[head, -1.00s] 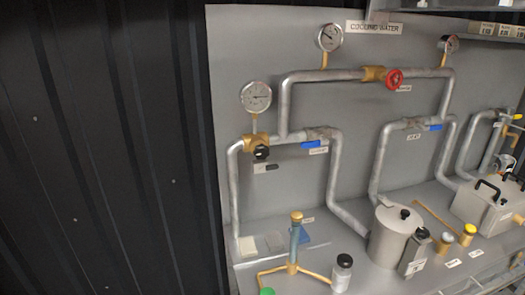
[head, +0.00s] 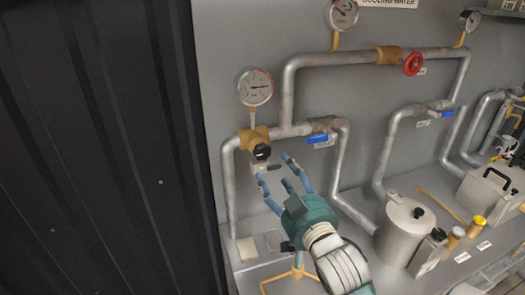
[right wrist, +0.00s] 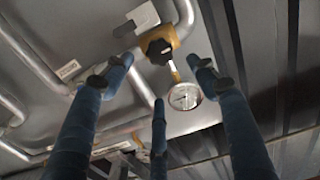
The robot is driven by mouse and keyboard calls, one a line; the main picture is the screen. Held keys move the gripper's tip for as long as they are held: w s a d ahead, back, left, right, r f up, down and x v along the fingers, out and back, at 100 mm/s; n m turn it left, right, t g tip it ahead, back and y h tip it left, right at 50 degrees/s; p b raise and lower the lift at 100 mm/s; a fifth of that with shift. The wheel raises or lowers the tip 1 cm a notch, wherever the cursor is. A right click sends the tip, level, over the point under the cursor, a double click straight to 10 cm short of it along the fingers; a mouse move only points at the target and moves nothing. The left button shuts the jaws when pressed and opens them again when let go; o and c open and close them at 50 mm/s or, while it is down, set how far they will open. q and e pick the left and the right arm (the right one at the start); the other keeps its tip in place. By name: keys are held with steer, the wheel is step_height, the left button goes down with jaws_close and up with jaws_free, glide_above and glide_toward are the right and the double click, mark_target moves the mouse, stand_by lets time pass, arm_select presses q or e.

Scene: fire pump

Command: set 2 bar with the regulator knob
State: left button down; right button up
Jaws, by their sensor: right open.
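The black regulator knob (head: 262,152) sits on a brass body (head: 254,137) on the left pipe. It also shows in the right wrist view (right wrist: 158,49), between and beyond my fingers. The pressure gauge (head: 256,87) stands on a brass stem above the knob; it shows again in the right wrist view (right wrist: 185,96). Its reading is too small to tell. My right gripper (head: 275,172) is open and empty, just below and right of the knob, with its fingers spread toward the panel. I see no contact with the knob. My left gripper is not in view.
A blue-handled valve (head: 321,140) lies right of the regulator. A red handwheel (head: 413,64) is on the upper pipe. A metal pot (head: 405,232) and a grey case (head: 487,190) stand on the bench at right. A dark ribbed wall (head: 100,150) fills the left.

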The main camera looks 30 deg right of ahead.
mark_target(264, 153)
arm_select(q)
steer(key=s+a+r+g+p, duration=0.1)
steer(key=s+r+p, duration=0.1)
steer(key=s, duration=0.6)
arm_select(e)
steer(key=x, duration=0.7)
steer(key=shift+w+r+p, duration=0.1)
steer(key=shift+w+p, duration=0.2)
steer(key=shift+p, duration=0.05)
steer(key=shift+x, duration=0.8)
steer(key=c, duration=1.1)
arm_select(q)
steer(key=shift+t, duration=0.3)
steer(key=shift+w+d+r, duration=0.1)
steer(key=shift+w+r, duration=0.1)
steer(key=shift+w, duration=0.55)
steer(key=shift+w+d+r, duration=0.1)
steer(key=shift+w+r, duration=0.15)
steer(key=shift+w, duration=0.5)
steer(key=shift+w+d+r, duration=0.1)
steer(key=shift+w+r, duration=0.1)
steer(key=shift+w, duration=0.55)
arm_select(e)
steer(key=shift+c, duration=0.2)
